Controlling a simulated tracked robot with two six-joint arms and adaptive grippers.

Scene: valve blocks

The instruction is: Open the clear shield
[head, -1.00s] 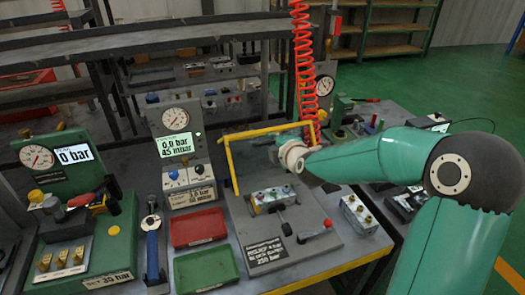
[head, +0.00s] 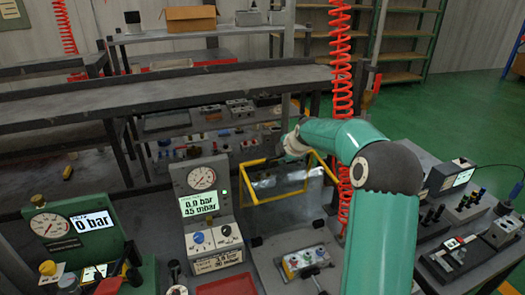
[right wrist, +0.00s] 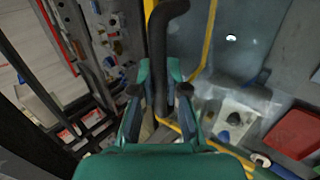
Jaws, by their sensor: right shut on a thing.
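The clear shield (head: 276,183) is a see-through panel in a yellow frame, tilted back behind the valve fixture in the head view. In the right wrist view the shield (right wrist: 240,70) fills much of the middle and right. In the head view the arm and wrist hide most of the handle. The valve block (head: 305,260) sits uncovered on its plate. My left gripper is not in view.
A grey gauge box (head: 205,205) stands left of the shield, with a green gauge stand (head: 65,235) further left. A coiled red hose (head: 342,90) hangs close to my right arm. A grey shelf (head: 180,95) runs behind. A red tray (head: 228,286) lies in front.

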